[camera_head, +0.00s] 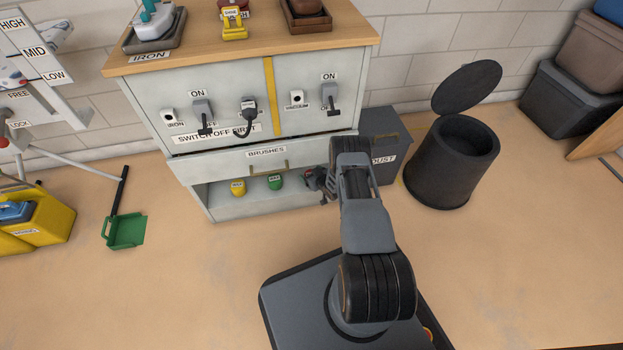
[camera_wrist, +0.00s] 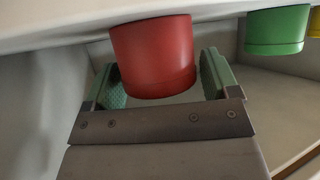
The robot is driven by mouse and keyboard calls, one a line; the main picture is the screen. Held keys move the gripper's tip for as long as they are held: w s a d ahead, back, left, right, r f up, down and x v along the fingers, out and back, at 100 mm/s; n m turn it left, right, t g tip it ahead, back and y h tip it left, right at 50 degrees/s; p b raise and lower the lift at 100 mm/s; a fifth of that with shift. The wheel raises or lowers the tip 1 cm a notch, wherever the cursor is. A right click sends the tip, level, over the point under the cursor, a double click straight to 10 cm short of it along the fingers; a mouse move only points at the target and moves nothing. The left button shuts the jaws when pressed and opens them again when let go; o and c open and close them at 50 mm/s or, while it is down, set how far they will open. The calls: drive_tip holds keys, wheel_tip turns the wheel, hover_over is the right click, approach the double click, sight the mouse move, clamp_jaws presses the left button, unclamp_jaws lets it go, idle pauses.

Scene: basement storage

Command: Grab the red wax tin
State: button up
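The red wax tin (camera_wrist: 153,58) fills the upper middle of the wrist view, against a pale shelf surface. My gripper (camera_wrist: 162,78) is open, with a green-padded finger on each side of the tin. A narrow gap shows between the tin and the right finger. The left finger overlaps the tin's edge in the picture, and I cannot tell whether they touch. In the head view my gripper (camera_head: 318,181) is at the right end of the cabinet's open lower shelf. The red tin is not clearly seen there, behind my arm.
A green tin (camera_head: 275,182) and a yellow tin (camera_head: 238,187) stand left of my gripper on the shelf. The BRUSHES drawer (camera_head: 225,165) is just above. A grey DUST bin (camera_head: 388,145) and a black lidded bin (camera_head: 452,165) stand to the right.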

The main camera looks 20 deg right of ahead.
drive_tip(key=c, duration=0.7)
